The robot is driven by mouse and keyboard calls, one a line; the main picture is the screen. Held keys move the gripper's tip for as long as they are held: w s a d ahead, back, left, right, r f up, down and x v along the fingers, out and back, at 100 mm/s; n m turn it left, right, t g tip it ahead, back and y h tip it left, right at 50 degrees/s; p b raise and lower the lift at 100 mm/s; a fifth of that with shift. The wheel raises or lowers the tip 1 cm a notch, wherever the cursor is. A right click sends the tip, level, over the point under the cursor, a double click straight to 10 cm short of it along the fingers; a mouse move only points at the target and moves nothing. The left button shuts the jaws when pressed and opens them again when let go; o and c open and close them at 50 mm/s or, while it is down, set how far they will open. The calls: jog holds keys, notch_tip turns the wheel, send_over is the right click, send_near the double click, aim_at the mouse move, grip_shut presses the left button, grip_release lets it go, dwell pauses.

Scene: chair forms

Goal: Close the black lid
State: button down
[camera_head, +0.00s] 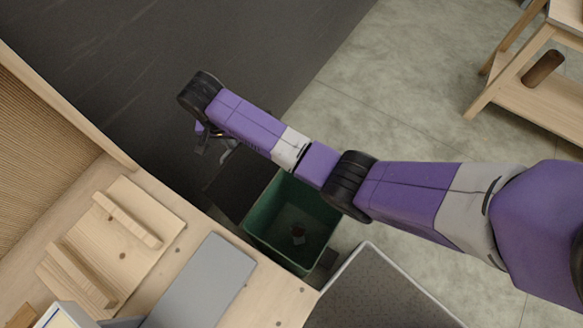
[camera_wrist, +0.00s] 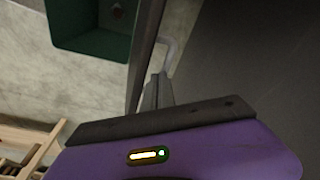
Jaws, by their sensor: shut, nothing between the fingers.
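The green bin (camera_head: 318,205) stands open on the floor beside the wooden table, with a few small things at its bottom. Its black lid (camera_head: 238,182) is raised on the bin's left side, partly hidden by my arm. In the wrist view the lid (camera_wrist: 147,45) shows nearly edge-on as a dark strip, with the green bin (camera_wrist: 92,45) to its left. My gripper (camera_head: 203,143) is shut and empty, at the lid's outer side. In the wrist view its fingertips (camera_wrist: 163,78) are close to the lid; I cannot tell if they touch it.
A wooden table (camera_head: 160,258) with a grey panel (camera_head: 205,283) and wooden parts fills the lower left. A grey textured surface (camera_head: 375,295) lies at the bottom right. A wooden shelf (camera_head: 535,85) stands at the upper right. A pale curved bar (camera_wrist: 168,48) is beside my fingers. The floor behind is clear.

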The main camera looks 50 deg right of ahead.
jog(key=shift+s+f+b, duration=0.2)
jog(key=shift+f+b, duration=0.2)
jog(key=shift+f, duration=0.55)
jog(key=shift+s+f+b, duration=0.15)
jog(key=shift+f+b, duration=0.25)
jog(key=shift+f, duration=0.5)
jog(key=shift+s+r+p, duration=0.1)
jog(key=shift+s+p, duration=0.4)
jog(key=shift+p, duration=0.1)
jog(key=s+d+f+p, duration=0.2)
jog(key=s+p, duration=0.5)
jog(key=s, duration=0.5)
jog(key=shift+s+d+p, duration=0.15)
jog(key=shift+d+p, duration=0.2)
jog(key=shift+d, duration=0.15)
jog(key=shift+a+r, duration=0.15)
jog(key=shift+r, duration=0.1)
notch_tip(320, 180, up, 10)
